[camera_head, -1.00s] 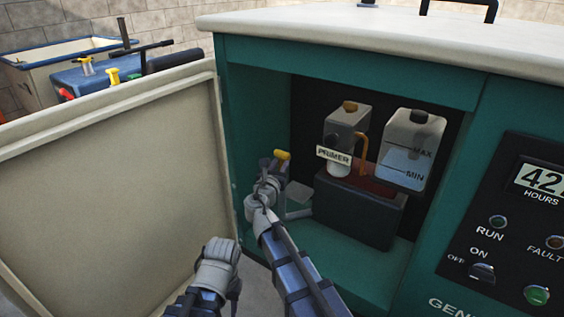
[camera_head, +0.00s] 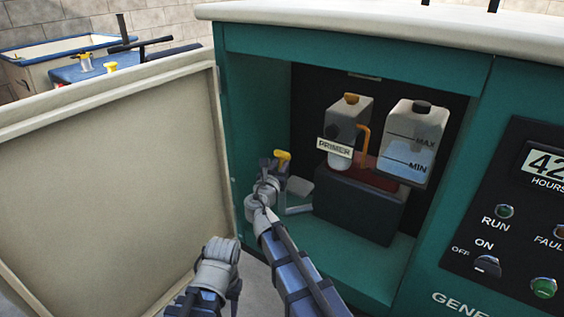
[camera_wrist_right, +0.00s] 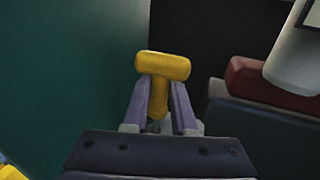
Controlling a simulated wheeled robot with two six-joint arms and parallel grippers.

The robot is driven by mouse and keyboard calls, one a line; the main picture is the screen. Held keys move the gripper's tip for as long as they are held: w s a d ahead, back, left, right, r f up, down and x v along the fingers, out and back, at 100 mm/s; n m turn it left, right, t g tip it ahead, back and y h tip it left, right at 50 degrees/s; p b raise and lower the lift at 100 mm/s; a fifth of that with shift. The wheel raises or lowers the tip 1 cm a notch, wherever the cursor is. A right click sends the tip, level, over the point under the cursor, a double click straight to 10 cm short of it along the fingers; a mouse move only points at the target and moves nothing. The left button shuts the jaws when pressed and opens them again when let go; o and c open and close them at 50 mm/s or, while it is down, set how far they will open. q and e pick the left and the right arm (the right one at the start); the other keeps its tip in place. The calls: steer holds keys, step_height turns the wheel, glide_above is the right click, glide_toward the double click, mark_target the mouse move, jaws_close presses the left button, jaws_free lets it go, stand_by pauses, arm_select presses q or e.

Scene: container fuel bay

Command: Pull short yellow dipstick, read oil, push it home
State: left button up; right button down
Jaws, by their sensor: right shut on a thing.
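The short yellow dipstick shows its T-shaped handle (camera_head: 283,155) inside the open generator bay, at the left. In the right wrist view the yellow handle (camera_wrist_right: 162,66) stands upright, with its stem between the two fingers. My right gripper (camera_head: 274,163) is shut on it, just below the crossbar. The lower part of the dipstick is hidden by my gripper and arm, so I cannot tell how deep it sits. My left gripper (camera_head: 218,252) is outside the bay, in front of the open door; its fingers are not clear.
The cream door (camera_head: 110,165) stands open at the left. In the bay are a dark engine block (camera_head: 357,205), a primer unit (camera_head: 347,122) and a translucent MAX/MIN tank (camera_head: 410,145). The control panel (camera_head: 520,215) is at the right. A blue-topped cart (camera_head: 70,75) stands behind the door.

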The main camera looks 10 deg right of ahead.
steer(key=shift+f+b, duration=1.25)
steer(key=shift+f, duration=0.15)
steer(key=c, duration=0.6)
jaws_free()
steer(key=shift+c, duration=0.2)
steer(key=v, duration=0.7)
steer(key=shift+s+a, duration=0.2)
steer(key=shift+s, duration=0.15)
